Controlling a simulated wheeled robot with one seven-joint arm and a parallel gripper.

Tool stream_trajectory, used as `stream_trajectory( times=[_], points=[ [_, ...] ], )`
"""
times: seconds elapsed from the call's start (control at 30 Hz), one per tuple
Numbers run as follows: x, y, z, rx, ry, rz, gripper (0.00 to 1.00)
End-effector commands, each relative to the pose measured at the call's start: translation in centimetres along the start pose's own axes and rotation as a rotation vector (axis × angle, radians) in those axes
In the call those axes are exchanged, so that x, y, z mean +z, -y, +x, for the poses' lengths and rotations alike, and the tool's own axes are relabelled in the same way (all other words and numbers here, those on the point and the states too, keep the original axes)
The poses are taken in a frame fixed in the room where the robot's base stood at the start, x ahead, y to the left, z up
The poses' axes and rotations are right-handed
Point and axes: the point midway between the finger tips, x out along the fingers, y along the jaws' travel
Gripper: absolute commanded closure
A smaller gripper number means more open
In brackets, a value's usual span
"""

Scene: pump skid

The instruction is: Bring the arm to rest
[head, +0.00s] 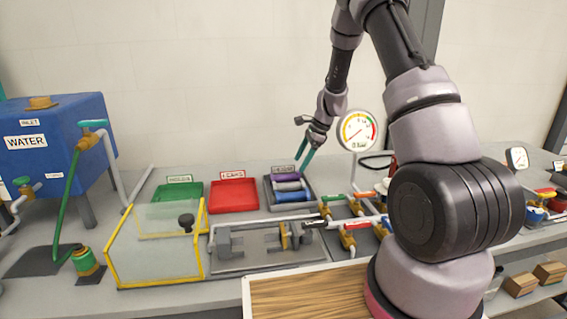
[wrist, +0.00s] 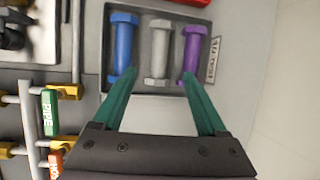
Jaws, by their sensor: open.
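My gripper (head: 305,150) hangs in the air at the end of my raised arm, above the back of the bench, near the dark tray (head: 268,196) and left of the round dial gauge (head: 358,130). Its two green fingers are apart with nothing between them; they also show in the wrist view (wrist: 158,95). In the wrist view a blue bolt (wrist: 123,45), a grey bolt (wrist: 159,50) and a purple bolt (wrist: 193,52) lie side by side in the tray, beyond the fingertips. I cannot tell the exact height of the fingers above them.
A green tray (head: 165,193) and a red tray (head: 233,194) stand left of the dark tray. A clear yellow-edged guard (head: 150,250) and a blue water tank (head: 60,150) are further left. Valves and pipes (head: 347,232) crowd the bench to the right, below the gripper.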

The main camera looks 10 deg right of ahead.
Motion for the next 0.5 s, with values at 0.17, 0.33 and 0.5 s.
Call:
stream_trajectory(
  times=[0.17,0.33,0.5],
  points=[
    [2.4,-0.2,-5.1,-0.038,0.0,-0.102,0.25],
    [5.4,-1.9,-11.8,-0.083,-0.014,-0.265,0.25],
    [8.1,-4.5,-17.9,-0.127,-0.042,-0.43,0.25]
  ],
)
